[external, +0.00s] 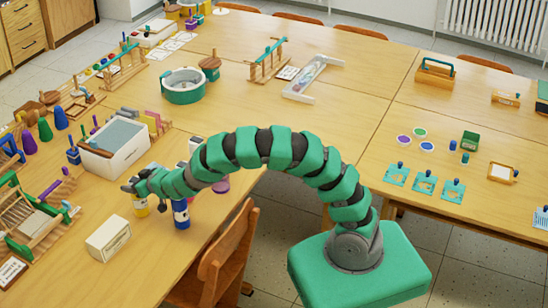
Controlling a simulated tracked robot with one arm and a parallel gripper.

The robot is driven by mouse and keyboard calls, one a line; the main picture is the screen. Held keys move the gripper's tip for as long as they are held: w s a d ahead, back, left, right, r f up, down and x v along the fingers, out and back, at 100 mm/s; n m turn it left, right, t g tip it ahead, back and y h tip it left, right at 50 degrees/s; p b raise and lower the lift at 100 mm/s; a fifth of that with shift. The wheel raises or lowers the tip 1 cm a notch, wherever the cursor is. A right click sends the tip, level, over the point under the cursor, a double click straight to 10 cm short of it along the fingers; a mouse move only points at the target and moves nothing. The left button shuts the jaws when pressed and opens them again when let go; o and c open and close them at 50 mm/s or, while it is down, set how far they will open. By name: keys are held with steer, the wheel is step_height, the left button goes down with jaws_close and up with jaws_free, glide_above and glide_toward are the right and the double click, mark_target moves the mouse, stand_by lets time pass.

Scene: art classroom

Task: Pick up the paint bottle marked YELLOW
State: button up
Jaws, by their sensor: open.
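A bottle with a yellow lower part (140,210) stands on the left table, its upper part hidden behind the end of my arm. I cannot read its label. My gripper (128,187) is open at the upper left of this bottle, close to it in the picture. I cannot tell whether they touch. A bottle with a blue body and a pale label (181,214) stands to the right, below my arm. A purple item (221,186) and a white-topped item (195,142) show partly around my arm.
A cream box (108,239) lies in front of the bottles. A white bin with a grey top (113,148) stands behind them. Wooden racks (40,225) crowd the left edge. A wooden chair (228,255) is pushed against the table front. The middle of the table is mostly clear.

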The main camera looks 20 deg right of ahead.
steer(key=shift+x, duration=1.05)
steer(key=shift+c, duration=0.3)
jaws_close()
steer(key=shift+r, duration=0.1)
